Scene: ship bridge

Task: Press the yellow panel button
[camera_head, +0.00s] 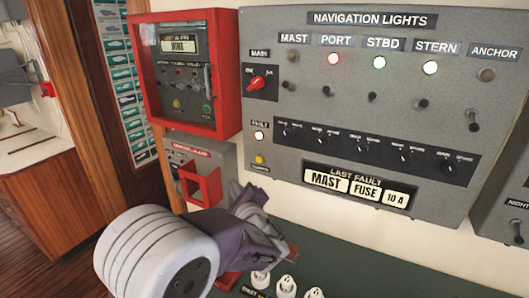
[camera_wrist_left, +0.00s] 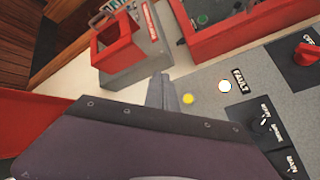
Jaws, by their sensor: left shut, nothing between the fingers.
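The yellow panel button (camera_head: 259,159) is on the lower left of the grey navigation lights panel (camera_head: 370,185), just below the white fault lamp (camera_head: 259,136). It also shows in the left wrist view (camera_wrist_left: 188,99), beside the fingertips. My left gripper (camera_head: 250,193) is shut and empty, below the button in the head view. In the left wrist view its narrow grey fingers (camera_wrist_left: 170,92) stand just left of the button, with a small gap in the picture. I cannot tell how far the tips are from the panel surface. My right gripper is not in view.
A red-framed box (camera_head: 187,70) with its own small yellow button is on the wall at left. A grey box with a red guard (camera_head: 200,186) hangs below it. A red main switch (camera_head: 257,83) sits above the fault lamp. White knobs (camera_head: 286,285) stand below the gripper.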

